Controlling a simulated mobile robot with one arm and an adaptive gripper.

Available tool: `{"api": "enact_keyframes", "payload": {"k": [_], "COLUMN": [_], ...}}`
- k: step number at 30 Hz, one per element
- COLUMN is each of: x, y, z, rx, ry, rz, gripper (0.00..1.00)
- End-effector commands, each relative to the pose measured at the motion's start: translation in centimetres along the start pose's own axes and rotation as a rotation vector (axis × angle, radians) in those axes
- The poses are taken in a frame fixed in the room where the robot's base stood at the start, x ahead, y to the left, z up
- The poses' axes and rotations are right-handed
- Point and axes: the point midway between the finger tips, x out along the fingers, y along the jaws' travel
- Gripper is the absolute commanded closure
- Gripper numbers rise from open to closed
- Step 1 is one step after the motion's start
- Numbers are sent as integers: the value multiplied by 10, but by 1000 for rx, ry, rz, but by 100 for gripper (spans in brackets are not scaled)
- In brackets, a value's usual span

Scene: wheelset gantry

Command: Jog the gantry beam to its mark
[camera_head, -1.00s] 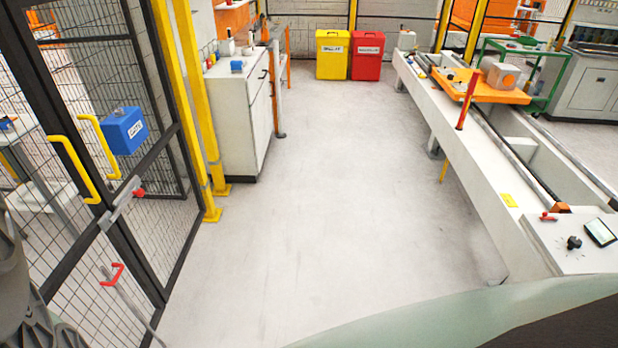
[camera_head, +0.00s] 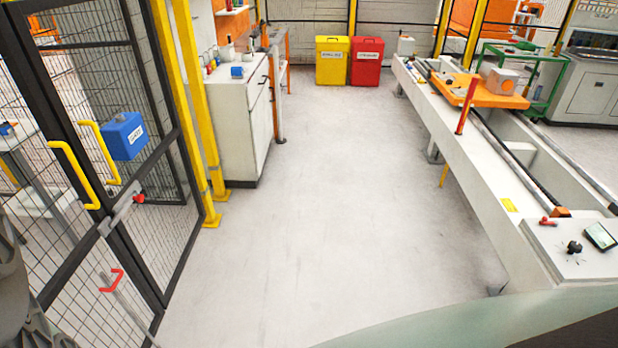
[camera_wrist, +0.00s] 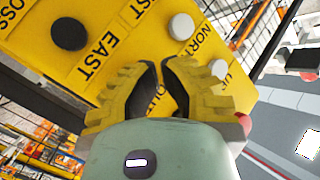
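The orange gantry beam (camera_head: 485,93) lies across the long white rail bed at the right of the head view and carries a grey box with an orange face. I cannot pick out its mark for certain. In the wrist view, a yellow pendant (camera_wrist: 115,15) fills the upper middle, tilted, with a black button (camera_wrist: 69,33) and two pale buttons (camera_wrist: 181,26) (camera_wrist: 219,69). EAST and NORTH are readable; other labels are partly hidden. My gripper (camera_wrist: 163,66) is in front of the pendant, its tips nearly together, holding nothing visible. Contact with a button cannot be seen.
A red post (camera_head: 466,105) stands at the rail bed's near side. A control panel with knob and screen (camera_head: 575,248) is at its near end. A mesh fence gate (camera_head: 75,215) and white cabinet (camera_head: 232,125) stand left. The floor between is clear.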

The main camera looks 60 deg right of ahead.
Motion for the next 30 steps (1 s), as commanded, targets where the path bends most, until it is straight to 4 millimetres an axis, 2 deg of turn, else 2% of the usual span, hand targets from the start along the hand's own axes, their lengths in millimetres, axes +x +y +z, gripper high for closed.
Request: {"api": "enact_keyframes", "payload": {"k": [13, 30], "x": [-5, -42], "y": [-3, -24], "z": [3, 24], "rx": [-1, 1], "ry": [-1, -3], "rz": [2, -1], "gripper": [100, 100]}}
